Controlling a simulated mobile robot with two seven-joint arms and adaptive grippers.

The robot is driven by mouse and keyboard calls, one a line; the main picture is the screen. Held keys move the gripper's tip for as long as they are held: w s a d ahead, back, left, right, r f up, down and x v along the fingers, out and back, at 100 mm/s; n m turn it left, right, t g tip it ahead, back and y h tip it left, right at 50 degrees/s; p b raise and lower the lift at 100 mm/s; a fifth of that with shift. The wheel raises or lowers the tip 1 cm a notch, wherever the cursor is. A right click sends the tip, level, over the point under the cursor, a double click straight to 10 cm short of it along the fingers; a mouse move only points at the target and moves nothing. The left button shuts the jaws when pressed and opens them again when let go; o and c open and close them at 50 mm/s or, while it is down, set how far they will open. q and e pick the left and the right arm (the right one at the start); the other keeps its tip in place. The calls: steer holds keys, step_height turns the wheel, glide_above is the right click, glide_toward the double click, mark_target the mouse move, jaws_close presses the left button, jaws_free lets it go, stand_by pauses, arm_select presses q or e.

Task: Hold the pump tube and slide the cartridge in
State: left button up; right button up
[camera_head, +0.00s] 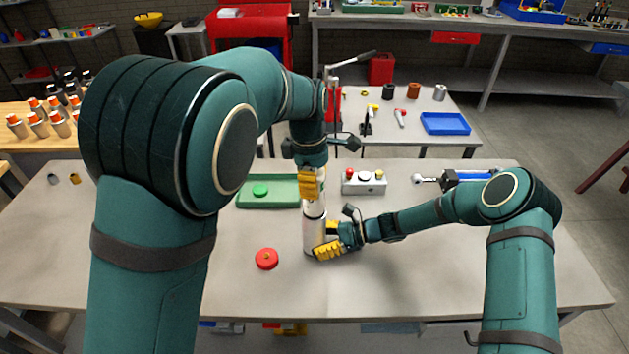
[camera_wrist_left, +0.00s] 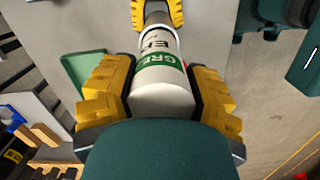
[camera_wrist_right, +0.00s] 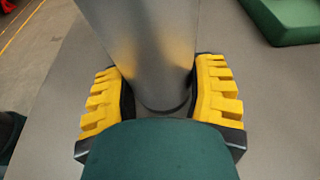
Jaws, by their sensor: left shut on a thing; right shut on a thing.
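A grey pump tube (camera_wrist_right: 150,50) stands upright on the table. My right gripper (camera_head: 327,246) is shut around its lower part, with a yellow finger on each side in the right wrist view. My left gripper (camera_head: 311,184) is shut on a white cartridge (camera_wrist_left: 158,85) with a green band and dark lettering. It holds the cartridge upright directly above the tube, in line with it. In the left wrist view the cartridge's far end meets the tube's top (camera_wrist_left: 157,19). I cannot tell how deep the cartridge sits in the tube.
A red cap (camera_head: 266,259) lies left of the tube. Behind are a green tray (camera_head: 287,203) with a green round part and a white button box (camera_head: 363,187). A blue-and-black tool (camera_head: 466,178) lies at right. The front right tabletop is clear.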

arm_select(q)
steer(key=shift+f, duration=3)
stand_by(5.0)
